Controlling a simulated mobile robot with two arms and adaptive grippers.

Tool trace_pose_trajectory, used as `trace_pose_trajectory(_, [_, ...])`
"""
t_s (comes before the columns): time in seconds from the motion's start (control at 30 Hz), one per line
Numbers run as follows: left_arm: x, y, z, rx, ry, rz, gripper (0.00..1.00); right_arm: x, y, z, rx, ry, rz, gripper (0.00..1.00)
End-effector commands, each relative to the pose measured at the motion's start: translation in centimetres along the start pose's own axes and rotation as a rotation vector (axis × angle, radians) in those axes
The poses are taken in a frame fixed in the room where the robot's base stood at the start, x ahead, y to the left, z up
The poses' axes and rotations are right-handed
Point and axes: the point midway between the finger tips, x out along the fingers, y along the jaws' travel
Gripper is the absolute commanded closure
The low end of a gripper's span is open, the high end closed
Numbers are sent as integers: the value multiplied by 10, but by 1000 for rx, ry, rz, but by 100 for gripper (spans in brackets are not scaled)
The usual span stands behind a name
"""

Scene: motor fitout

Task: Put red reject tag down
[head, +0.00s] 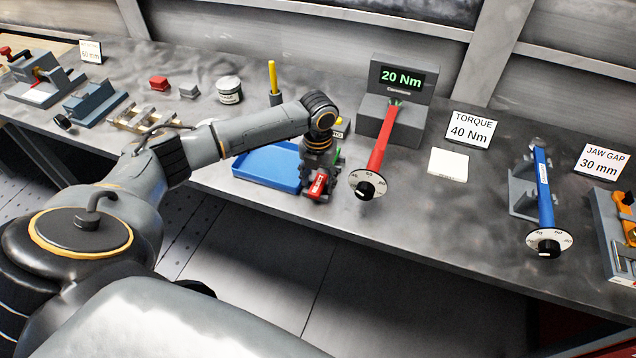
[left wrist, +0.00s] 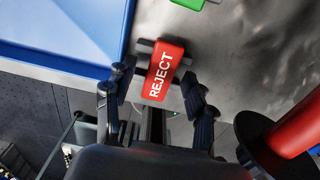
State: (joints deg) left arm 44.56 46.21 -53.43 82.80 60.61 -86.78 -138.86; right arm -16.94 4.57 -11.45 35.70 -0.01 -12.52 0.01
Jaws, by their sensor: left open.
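The red reject tag (left wrist: 163,72), with white "REJECT" lettering, lies between the spread fingers of my left gripper (left wrist: 158,82) in the left wrist view. A gap shows on each side of the tag, and dark grey pieces show at its sides, as of a holder under it. In the head view the tag (head: 318,184) is near the front edge of the bench, just right of the blue tray, with my left gripper (head: 318,167) right over it. The exact contact under the tag is hidden. My right gripper is not in view.
The blue tray (head: 246,176) is close on the left. A green piece (left wrist: 188,3) lies beyond the tag. A red torque wrench (head: 380,140) with a round dial stands close on the right, below a "20 Nm" display (head: 402,79). The bench's front edge is near.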

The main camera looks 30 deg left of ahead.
Motion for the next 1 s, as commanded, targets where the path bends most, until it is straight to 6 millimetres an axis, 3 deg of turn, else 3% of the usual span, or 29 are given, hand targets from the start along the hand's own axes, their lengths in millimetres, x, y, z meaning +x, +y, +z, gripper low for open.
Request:
trace_pose_trajectory(0.13, [0, 0, 0, 0, -1, 0, 45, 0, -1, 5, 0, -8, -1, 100])
trace_pose_trajectory(0.37, [0, 0, 0, -1, -1, 0, 92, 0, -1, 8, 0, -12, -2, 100])
trace_pose_trajectory(0.4, [0, 0, 0, -1, -1, 0, 94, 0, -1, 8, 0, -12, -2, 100])
trace_pose_trajectory(0.77, [-3, 0, 1, -1, -2, 0, 98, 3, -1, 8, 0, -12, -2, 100])
trace_pose_trajectory(1.0, [-29, 0, 2, 0, -7, -2, 98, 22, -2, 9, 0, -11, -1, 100])
